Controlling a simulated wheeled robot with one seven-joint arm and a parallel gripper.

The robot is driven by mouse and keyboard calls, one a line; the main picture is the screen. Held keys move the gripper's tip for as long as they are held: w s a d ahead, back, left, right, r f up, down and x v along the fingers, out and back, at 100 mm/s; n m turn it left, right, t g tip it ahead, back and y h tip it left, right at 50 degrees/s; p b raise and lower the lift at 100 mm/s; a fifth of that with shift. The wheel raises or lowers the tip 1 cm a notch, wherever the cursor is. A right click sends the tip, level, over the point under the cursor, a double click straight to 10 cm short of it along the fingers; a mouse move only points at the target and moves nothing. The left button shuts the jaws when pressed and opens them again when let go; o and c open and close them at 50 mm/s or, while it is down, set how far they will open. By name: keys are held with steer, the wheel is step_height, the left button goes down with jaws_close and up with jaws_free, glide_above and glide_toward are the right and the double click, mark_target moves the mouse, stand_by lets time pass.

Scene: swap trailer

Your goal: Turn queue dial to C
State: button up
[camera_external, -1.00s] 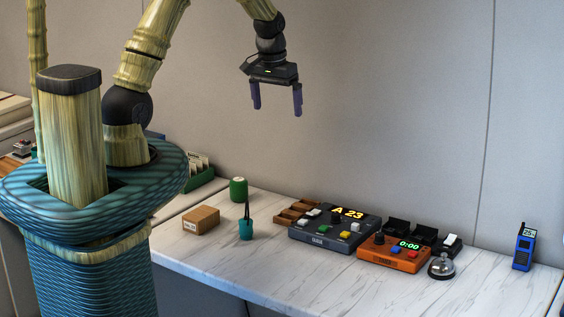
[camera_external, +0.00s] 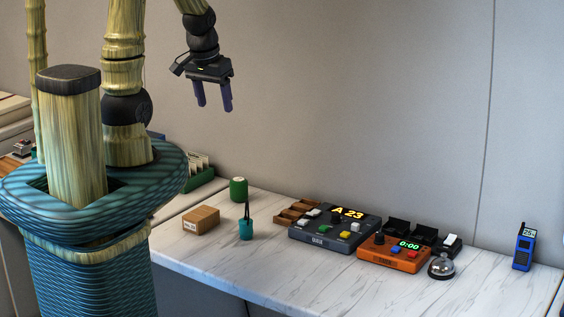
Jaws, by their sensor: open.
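The queue unit (camera_external: 318,239) is a dark grey box on the marble counter, with a lit yellow display (camera_external: 348,213) reading "A 23". Its top has white, green and yellow buttons, and a dark dial (camera_external: 335,217) stands near the display. The dial's pointer is too small to read. My gripper (camera_external: 213,108) is open and empty, fingers down, high above the counter and up to the left of the queue unit, touching nothing.
Right of the queue unit are an orange timer box (camera_external: 391,256) showing 0:00, a silver bell (camera_external: 441,267) and a blue radio (camera_external: 523,247). Left are a teal cup (camera_external: 246,230), a cardboard box (camera_external: 201,221) and a green can (camera_external: 238,189). The counter's front strip (camera_external: 300,275) is clear.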

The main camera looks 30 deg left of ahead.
steer(key=shift+w, duration=0.1)
steer(key=shift+c, duration=1.3)
steer(key=n+g+b, duration=0.3)
steer(key=n+b, duration=0.6)
steer(key=b, duration=1.9)
glide_above(336, 214)
step_height(336, 214, down, 17)
steer(key=shift+w+f, duration=0.1)
steer(key=shift+f, duration=0.05)
step_height(336, 214, down, 18)
steer(key=b, duration=0.3)
steer(key=shift+r, duration=0.25)
